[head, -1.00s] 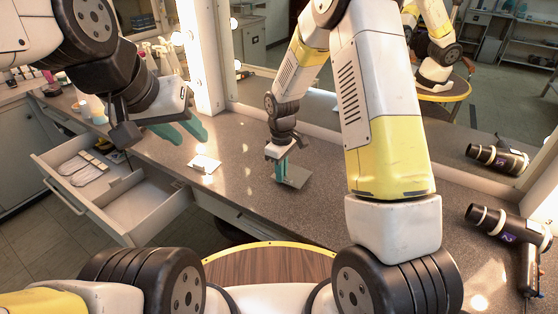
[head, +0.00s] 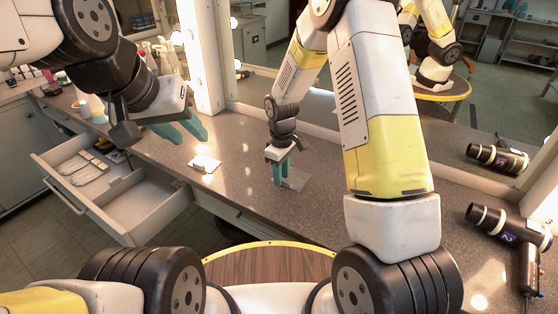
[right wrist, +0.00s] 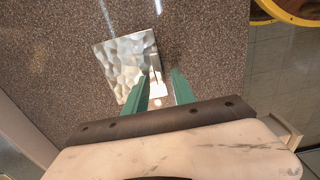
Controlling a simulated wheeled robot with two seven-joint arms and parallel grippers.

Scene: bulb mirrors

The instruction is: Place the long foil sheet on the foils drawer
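A crinkled silvery foil sheet (head: 296,180) lies on the counter by my right gripper (head: 281,174). In the right wrist view the foil sheet (right wrist: 125,62) looks nearly square. There my right gripper (right wrist: 159,88) is open, with one finger overlapping the sheet's edge and the other beside it. A smaller pale, shiny piece (head: 204,164) lies on the counter further left; I cannot tell if it is foil. The open drawer (head: 112,222) sticks out at left, below the counter. My left gripper (head: 182,130) is open and empty above the counter near the drawer.
The drawer's far compartment holds pale flat items (head: 76,170); its near compartment looks empty. Spray bottles (head: 165,55) stand at the back left. A hair dryer (head: 505,228) lies at right. A mirror (head: 470,110) runs behind the counter.

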